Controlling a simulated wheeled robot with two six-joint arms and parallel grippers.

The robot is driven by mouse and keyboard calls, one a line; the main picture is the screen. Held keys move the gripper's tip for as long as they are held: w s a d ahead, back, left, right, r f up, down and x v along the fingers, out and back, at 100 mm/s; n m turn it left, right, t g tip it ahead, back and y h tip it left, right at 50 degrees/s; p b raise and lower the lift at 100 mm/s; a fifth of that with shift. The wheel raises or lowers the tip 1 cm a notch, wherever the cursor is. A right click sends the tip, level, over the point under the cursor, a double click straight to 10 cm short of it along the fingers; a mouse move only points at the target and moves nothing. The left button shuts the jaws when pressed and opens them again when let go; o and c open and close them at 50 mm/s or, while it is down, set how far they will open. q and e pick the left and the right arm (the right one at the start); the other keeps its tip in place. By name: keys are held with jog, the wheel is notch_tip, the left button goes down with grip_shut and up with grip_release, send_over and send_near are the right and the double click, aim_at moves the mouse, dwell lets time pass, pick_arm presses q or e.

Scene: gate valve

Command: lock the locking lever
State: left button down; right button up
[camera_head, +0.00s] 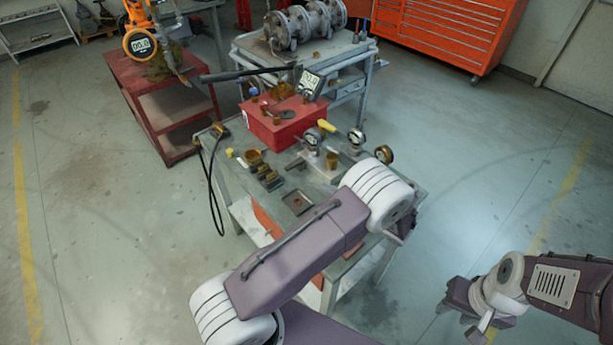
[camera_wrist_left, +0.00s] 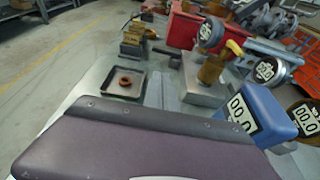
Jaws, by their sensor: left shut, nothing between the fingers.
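A small yellow handle (camera_head: 326,126) shows among the gauges on the workbench; I cannot tell whether it is the locking lever. It also shows in the left wrist view (camera_wrist_left: 237,49), beside a brass fitting (camera_wrist_left: 211,68) on a metal block. My left gripper (camera_head: 400,235) is mostly hidden behind its white wrist, at the bench's right edge. It is shut and empty, apart from the yellow handle. A purple part of mine fills the bottom of the left wrist view, and no fingertips show there. My right gripper (camera_head: 474,312) hangs at the lower right, away from the bench; its opening is unclear.
A blue digital gauge (camera_wrist_left: 258,116) is close in the left wrist view. A flanged valve (camera_head: 290,27) lies on a cart behind. The floor at right is clear.

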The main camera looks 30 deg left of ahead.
pick_arm(q)
send_near(295, 164)
jog(key=a+f, duration=0.1)
jog(key=a, duration=0.2)
jog(key=a+f, duration=0.1)
jog(key=a, duration=0.1)
jog(key=shift+w+f, duration=0.35)
jog(key=shift+w+a, duration=0.25)
jog(key=shift+a, duration=0.25)
jog(key=shift+f, duration=0.1)
